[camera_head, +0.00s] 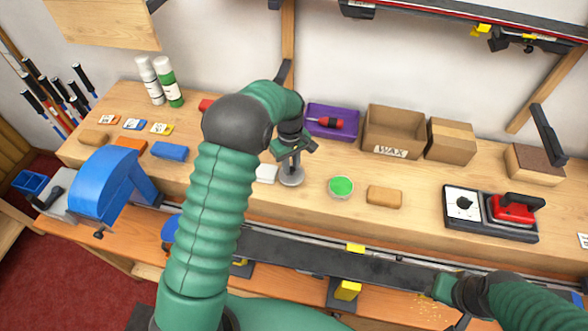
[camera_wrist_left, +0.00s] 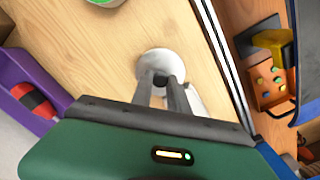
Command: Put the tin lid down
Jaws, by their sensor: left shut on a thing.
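The tin lid (camera_head: 291,179) is a round grey disc under my left gripper (camera_head: 296,162), over the bench top between a white block and the open green tin (camera_head: 341,187). My left gripper is shut on the lid from above. In the left wrist view the lid (camera_wrist_left: 160,63) shows pale and round at the fingertips (camera_wrist_left: 164,80), with bare wood around it. I cannot tell whether it touches the bench. The open tin, with green contents, stands to its right. My right gripper (camera_head: 450,290) is at the lower right by the long dark bar; its fingers do not show clearly.
A purple tray (camera_head: 325,112) with a red-handled tool is behind the lid. A cardboard WAX box (camera_head: 393,128) stands right of the tray. A white block (camera_head: 266,173) is close left of the lid, and a tan block (camera_head: 384,196) lies right of the tin. Bare wood lies around the lid.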

